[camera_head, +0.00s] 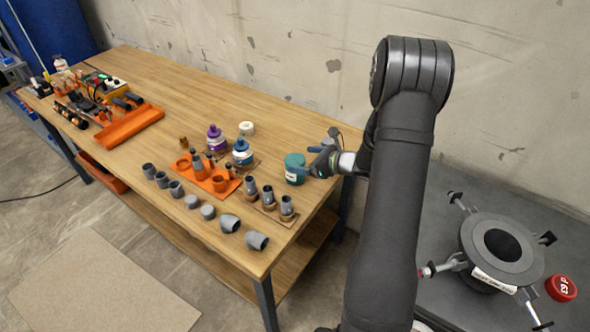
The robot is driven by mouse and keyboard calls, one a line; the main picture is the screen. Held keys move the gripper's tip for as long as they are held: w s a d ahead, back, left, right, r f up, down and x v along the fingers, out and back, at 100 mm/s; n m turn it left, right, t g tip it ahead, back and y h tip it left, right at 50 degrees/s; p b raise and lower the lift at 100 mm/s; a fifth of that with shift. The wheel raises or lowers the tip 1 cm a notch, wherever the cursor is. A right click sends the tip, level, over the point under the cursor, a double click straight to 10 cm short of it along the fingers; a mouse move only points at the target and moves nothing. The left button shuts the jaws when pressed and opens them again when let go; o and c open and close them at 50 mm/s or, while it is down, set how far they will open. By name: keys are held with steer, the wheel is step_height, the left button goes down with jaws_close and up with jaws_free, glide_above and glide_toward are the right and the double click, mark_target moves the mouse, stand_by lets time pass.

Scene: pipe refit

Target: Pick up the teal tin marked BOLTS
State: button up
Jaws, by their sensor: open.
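The teal tin (294,161) stands upright on the wooden bench near its right end. A white label shows low on its front, too small to read. My gripper (303,170) is at the tin's right side, with its fingers reaching left toward it. One finger appears to pass in front of the tin. The jaws are open, and I cannot tell whether they touch the tin.
Grey pipe fittings (229,223) line the bench's front edge. Upright fittings (268,195) stand just in front of the tin. The back middle of the bench is clear.

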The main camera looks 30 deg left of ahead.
mark_target(297, 160)
steer(key=shift+s+x, duration=0.2)
steer(key=shift+x, duration=1.25)
steer(key=shift+s+x, duration=0.2)
steer(key=shift+x, duration=1.3)
steer(key=shift+f, duration=0.1)
steer(key=c, duration=1.2)
